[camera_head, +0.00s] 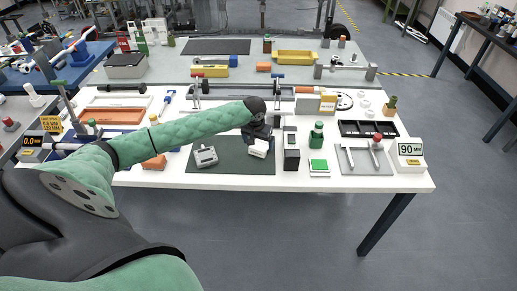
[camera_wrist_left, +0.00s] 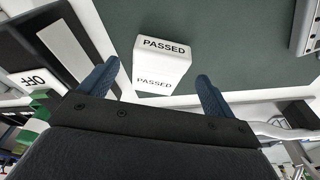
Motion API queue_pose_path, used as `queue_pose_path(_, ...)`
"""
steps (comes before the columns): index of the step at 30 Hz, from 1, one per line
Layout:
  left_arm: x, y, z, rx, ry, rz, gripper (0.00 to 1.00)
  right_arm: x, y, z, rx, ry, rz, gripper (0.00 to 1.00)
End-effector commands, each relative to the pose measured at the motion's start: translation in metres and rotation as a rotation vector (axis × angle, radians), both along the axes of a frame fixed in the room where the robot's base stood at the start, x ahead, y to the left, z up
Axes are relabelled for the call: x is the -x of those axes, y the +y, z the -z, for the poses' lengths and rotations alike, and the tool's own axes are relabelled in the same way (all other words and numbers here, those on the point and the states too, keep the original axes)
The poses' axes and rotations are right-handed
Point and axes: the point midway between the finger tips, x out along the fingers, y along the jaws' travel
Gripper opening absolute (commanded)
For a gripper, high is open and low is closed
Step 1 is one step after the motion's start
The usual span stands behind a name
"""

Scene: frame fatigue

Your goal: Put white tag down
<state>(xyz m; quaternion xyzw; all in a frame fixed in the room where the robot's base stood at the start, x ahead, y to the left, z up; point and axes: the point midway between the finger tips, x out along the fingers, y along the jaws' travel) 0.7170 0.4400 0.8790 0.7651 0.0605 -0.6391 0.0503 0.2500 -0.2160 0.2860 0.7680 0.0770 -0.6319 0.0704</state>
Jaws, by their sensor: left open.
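The white tag (camera_head: 258,148) is a small white block at the right part of the dark green mat (camera_head: 230,166). In the left wrist view the tag (camera_wrist_left: 161,62) bears the word PASSED on two faces and sits near the mat's (camera_wrist_left: 225,40) edge. My left gripper (camera_head: 258,139) is over the tag. In the left wrist view its two fingers (camera_wrist_left: 156,78) are spread wide, one on each side of the tag's near end, with visible gaps. The tag appears to rest on the mat; exact contact is hard to tell. My right gripper is not in view.
A grey device (camera_head: 205,156) lies on the mat's left part. A black box (camera_head: 291,154), a green bottle (camera_head: 317,134) and a green pad (camera_head: 319,166) stand right of the mat. A grey plate with a red-knobbed part (camera_head: 355,163) is further right. The mat's middle is clear.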

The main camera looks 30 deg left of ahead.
Motion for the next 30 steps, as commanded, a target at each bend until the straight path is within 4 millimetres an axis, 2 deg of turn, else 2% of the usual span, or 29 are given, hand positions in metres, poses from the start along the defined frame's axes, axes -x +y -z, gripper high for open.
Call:
queue_pose_path(6,0.007,-0.001,-0.040,0.000,-0.001,0.001,0.90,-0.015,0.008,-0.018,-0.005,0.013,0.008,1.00)
queue_pose_path(12,0.012,-0.002,-0.068,0.000,-0.001,-0.001,0.90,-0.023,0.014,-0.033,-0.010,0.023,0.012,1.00)
queue_pose_path(18,0.014,-0.003,-0.080,0.000,0.000,0.000,0.90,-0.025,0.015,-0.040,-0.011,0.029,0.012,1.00)
queue_pose_path(30,0.015,-0.003,-0.081,0.000,0.001,0.000,0.90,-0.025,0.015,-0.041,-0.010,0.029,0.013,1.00)
